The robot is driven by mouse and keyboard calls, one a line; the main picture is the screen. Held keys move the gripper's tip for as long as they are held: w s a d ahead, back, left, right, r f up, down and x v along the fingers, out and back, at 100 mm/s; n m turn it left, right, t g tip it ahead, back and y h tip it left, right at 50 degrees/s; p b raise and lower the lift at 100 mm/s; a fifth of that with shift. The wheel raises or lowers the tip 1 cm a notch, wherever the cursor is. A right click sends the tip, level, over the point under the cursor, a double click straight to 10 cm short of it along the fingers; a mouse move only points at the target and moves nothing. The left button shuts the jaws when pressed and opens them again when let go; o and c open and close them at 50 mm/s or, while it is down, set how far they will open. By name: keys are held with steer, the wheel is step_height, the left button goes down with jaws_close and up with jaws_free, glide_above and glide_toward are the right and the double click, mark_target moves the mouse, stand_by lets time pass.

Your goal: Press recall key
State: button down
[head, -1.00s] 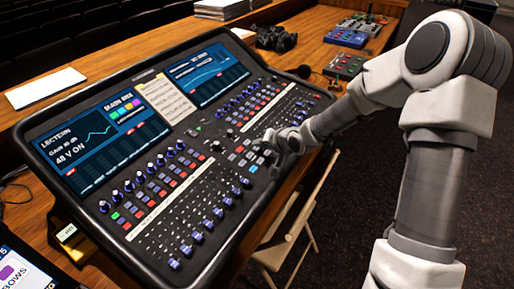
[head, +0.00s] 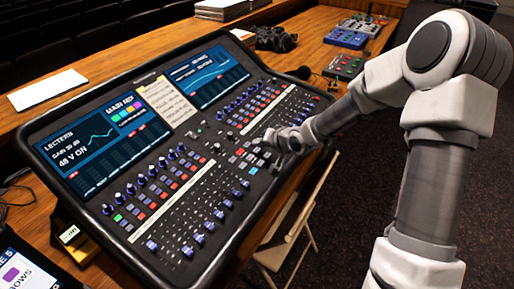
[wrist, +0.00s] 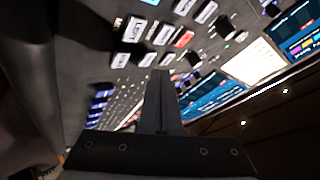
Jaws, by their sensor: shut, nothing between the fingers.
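The mixing desk (head: 120,228) fills the middle of the head view. Its small block of pale keys (head: 243,157) lies right of the faders, with one cyan key (head: 253,170) at its near side. In the wrist view, several white keys (wrist: 135,30) with dark labels, one red key (wrist: 184,39) and a cyan key (wrist: 150,2) show. The labels are too blurred to tell which is recall. My gripper (wrist: 162,76) is shut and empty, its fingertips close to these keys. In the head view my gripper (head: 271,137) is over the key block's far right; contact cannot be told.
Rows of knobs (head: 152,171) and faders (head: 198,239) lie left of the keys, and two screens (head: 100,142) stand behind. Headphones (head: 274,39), small pedal-like boxes (head: 345,66) and paper sheets (head: 47,89) lie on the wooden desk. A folding chair (head: 290,236) stands at the front right.

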mark_target(261, 155)
steer(key=r+p, duration=0.5)
steer(key=shift+s+d, duration=0.2)
steer(key=shift+d, duration=0.05)
stand_by(0.3)
stand_by(0.5)
